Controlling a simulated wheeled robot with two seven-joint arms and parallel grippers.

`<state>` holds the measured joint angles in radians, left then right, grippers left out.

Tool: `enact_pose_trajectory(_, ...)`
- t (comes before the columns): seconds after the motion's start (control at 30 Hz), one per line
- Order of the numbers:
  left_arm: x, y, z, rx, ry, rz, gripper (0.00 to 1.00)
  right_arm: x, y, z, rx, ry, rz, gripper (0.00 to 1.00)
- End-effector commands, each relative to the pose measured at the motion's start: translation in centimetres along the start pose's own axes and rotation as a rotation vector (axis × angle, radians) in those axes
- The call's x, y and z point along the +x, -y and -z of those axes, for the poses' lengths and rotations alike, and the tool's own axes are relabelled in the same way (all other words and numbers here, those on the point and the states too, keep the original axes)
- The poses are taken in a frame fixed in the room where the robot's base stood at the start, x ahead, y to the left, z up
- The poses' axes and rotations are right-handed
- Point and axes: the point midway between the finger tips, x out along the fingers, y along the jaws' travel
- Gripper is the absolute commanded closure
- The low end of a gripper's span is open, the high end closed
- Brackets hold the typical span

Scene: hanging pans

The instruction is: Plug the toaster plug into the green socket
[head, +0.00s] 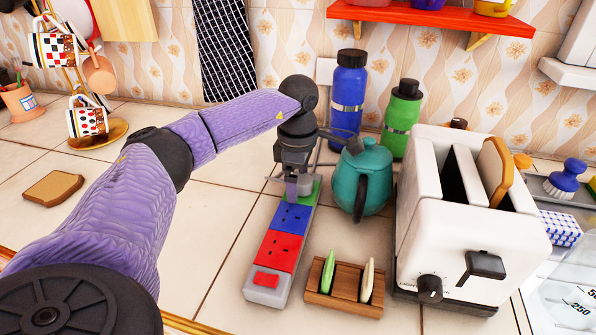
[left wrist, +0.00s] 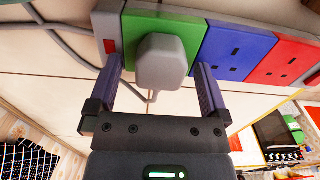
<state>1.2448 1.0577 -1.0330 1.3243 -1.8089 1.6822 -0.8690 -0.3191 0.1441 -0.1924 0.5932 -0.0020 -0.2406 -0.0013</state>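The power strip has a green socket (left wrist: 200,35), a blue socket (left wrist: 237,52) and a red socket (left wrist: 285,60). In the head view it lies on the counter with its green socket (head: 311,190) at the far end, partly hidden by my gripper. The grey toaster plug (left wrist: 163,62) is at the green socket, its face against it; its pins are hidden. My left gripper (head: 292,188) points down over the green socket. In the left wrist view its fingers stand on either side of the plug with gaps, open and not touching it. My right gripper is not in view.
A white toaster (head: 470,245) with bread stands at the right. A teal teapot (head: 362,178), a blue bottle (head: 348,95) and a green bottle (head: 401,120) stand close to the gripper's right. A wooden holder (head: 345,300) sits beside the strip.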

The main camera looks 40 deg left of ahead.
Motion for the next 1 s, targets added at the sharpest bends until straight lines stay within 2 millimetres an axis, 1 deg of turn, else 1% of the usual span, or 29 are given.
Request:
enact_pose_trajectory(0.17, 0.0, 0.0, 0.0, 0.000, 0.000, 0.000, 0.00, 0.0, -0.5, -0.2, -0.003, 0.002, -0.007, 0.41)
enact_pose_trajectory(0.23, -0.6, 0.0, 0.0, 0.000, 0.001, -0.002, 0.00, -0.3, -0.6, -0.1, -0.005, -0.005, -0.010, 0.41)
enact_pose_trajectory(0.37, -3.3, 0.0, 0.0, 0.000, 0.003, -0.004, 0.00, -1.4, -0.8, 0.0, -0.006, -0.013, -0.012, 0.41)
enact_pose_trajectory(0.5, -6.5, -0.1, 0.0, 0.000, 0.004, -0.005, 0.00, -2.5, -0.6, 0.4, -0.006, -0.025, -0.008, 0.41)
enact_pose_trajectory(0.6, -8.3, 0.0, 0.0, 0.000, 0.003, -0.003, 0.00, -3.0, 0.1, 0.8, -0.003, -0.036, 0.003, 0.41)
enact_pose_trajectory(0.7, -9.4, 0.0, 0.0, 0.001, 0.002, -0.002, 0.00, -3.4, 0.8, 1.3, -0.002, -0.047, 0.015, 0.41)
enact_pose_trajectory(0.8, -9.9, 0.0, 0.0, 0.001, 0.001, -0.001, 0.00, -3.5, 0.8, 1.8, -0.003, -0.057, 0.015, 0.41)
enact_pose_trajectory(1.0, -9.9, 0.0, 0.0, 0.001, 0.000, 0.000, 0.00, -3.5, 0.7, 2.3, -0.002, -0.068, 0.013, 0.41)
